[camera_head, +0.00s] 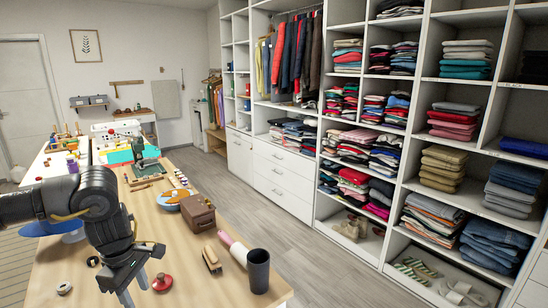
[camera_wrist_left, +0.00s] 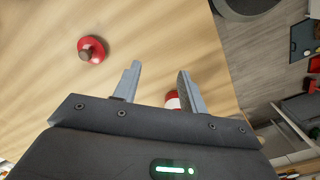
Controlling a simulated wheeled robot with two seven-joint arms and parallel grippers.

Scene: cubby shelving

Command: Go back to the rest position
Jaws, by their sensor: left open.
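My left arm comes in from the left in the head view. My left gripper (camera_head: 135,293) hangs over the near part of the wooden table (camera_head: 185,258), with its fingers pointing down. In the left wrist view, my left gripper (camera_wrist_left: 160,72) is open, its two grey fingers well apart with nothing held between them. A red round object with a brown knob (camera_wrist_left: 91,50) lies on the table beyond the left finger. A red and white object (camera_wrist_left: 172,100) shows partly behind the right finger; the rest is hidden. My right gripper is not in view.
Near the gripper stand a red knobbed object (camera_head: 162,282), a brush (camera_head: 211,259), a pink and white roll (camera_head: 232,247), a dark cup (camera_head: 258,271) and a brown box (camera_head: 198,213). Cubby shelving with folded clothes (camera_head: 460,130) lines the right. Grey floor (camera_head: 300,250) between is clear.

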